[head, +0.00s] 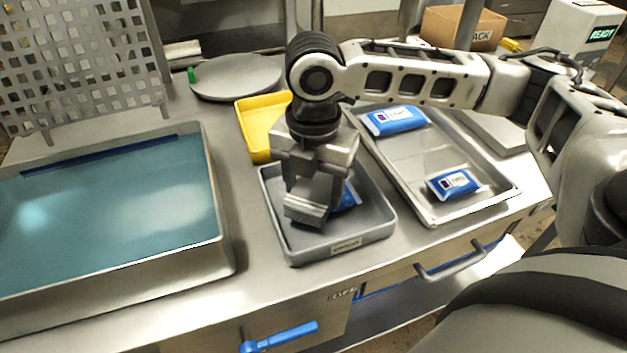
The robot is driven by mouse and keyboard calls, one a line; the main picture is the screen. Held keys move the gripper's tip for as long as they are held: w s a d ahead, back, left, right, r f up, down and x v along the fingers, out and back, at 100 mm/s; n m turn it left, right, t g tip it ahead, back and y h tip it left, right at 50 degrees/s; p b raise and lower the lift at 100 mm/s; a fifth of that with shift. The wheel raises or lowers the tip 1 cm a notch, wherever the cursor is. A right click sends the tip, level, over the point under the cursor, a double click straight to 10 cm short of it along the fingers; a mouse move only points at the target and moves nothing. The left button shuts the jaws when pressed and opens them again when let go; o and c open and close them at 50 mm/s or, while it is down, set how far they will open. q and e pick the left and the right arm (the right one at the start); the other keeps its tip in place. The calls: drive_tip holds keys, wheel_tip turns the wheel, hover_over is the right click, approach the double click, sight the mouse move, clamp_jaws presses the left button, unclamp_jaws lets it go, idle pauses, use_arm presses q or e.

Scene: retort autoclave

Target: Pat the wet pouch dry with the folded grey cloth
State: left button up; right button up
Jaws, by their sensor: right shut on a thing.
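My right gripper (316,188) points down over the grey tray (378,224) and is shut on the folded grey cloth (306,210). A blue pouch (348,196) lies in that tray, just right of the cloth and partly hidden behind the gripper and cloth. I cannot tell whether the cloth touches the pouch. Wetness on the pouch is not visible. My left gripper is not in view.
A steel tray (425,207) on the right holds two blue-and-white pouches (396,120) (455,183). A yellow tray (254,128) stands behind the grey tray. A water-filled basin (215,250) and a perforated rack (85,65) are on the left. A round plate (235,78) lies behind.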

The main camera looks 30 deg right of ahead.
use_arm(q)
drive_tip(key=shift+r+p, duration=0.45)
use_arm(e)
drive_tip(key=shift+s+f, duration=0.1)
drive_tip(key=shift+f, duration=0.1)
idle(1.4)
wheel_tip(320, 180, up, 2)
drive_tip(key=p, duration=0.3)
drive_tip(key=shift+r, duration=0.2)
wheel_tip(320, 180, up, 3)
drive_tip(key=p, duration=0.3)
drive_tip(key=shift+p, duration=0.3)
drive_tip(key=shift+r+p, duration=0.5)
drive_tip(key=shift+r, duration=0.45)
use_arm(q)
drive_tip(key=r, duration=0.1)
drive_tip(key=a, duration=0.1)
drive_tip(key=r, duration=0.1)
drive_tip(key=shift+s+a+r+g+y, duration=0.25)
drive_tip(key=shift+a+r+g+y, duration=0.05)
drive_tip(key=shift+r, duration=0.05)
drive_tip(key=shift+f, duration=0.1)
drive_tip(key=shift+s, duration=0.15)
